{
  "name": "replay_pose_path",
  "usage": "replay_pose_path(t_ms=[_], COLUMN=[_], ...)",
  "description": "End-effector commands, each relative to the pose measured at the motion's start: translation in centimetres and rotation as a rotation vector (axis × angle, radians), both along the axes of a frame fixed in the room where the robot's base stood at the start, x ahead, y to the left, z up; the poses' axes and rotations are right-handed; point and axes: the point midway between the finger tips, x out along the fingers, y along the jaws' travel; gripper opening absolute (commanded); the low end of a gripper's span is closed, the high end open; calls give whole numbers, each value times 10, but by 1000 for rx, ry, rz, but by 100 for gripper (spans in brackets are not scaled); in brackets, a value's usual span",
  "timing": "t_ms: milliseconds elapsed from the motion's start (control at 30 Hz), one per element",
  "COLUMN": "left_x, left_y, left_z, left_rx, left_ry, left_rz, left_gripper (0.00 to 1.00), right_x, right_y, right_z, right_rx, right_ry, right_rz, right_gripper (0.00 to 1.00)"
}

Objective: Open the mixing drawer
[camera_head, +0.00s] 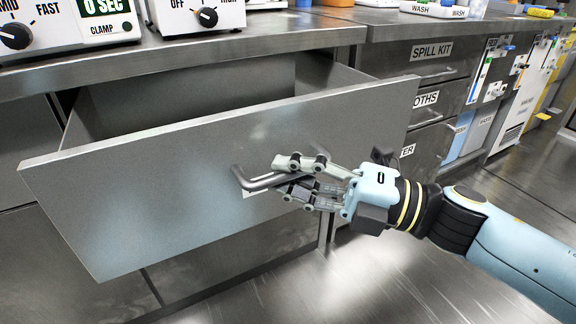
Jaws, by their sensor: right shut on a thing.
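The mixing drawer (150,185) is a wide grey metal drawer under the counter. It stands pulled out, with its open interior showing behind the front panel. Its bar handle (250,183) is on the front panel. My right gripper (290,175) comes in from the right and is shut on the handle, with its fingers above and below the bar. The fingers hide the right part of the handle and most of a pale label behind it. My left gripper is not in view.
The metal counter (230,48) runs above the drawer and carries devices with dials, one reading "0 SEC" (105,8). To the right are closed drawers, one labelled "SPILL KIT" (432,50). The shiny floor (400,285) in front is clear.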

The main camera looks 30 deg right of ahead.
Motion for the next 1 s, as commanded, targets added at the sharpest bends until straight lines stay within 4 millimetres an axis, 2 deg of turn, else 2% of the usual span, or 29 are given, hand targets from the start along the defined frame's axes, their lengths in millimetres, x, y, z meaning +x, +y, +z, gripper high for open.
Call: replay_pose_path(t_ms=[167, 200, 400, 800, 1000], left_x=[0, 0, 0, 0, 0], left_y=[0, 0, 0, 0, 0], left_z=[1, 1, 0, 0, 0], left_rx=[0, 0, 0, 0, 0], left_ry=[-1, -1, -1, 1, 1], left_rz=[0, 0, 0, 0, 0], left_gripper=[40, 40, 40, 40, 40], right_x=[1, 1, 1, -1, -18], right_y=[1, 1, 0, -1, -19], right_z=[4, 4, 3, 0, -4], right_rx=[8, 8, 5, 1, -2], right_ry=[-4, -5, -3, 0, 4], right_rz=[2, 1, 1, 1, 5], right_gripper=[0, 13, 36, 36, 36])
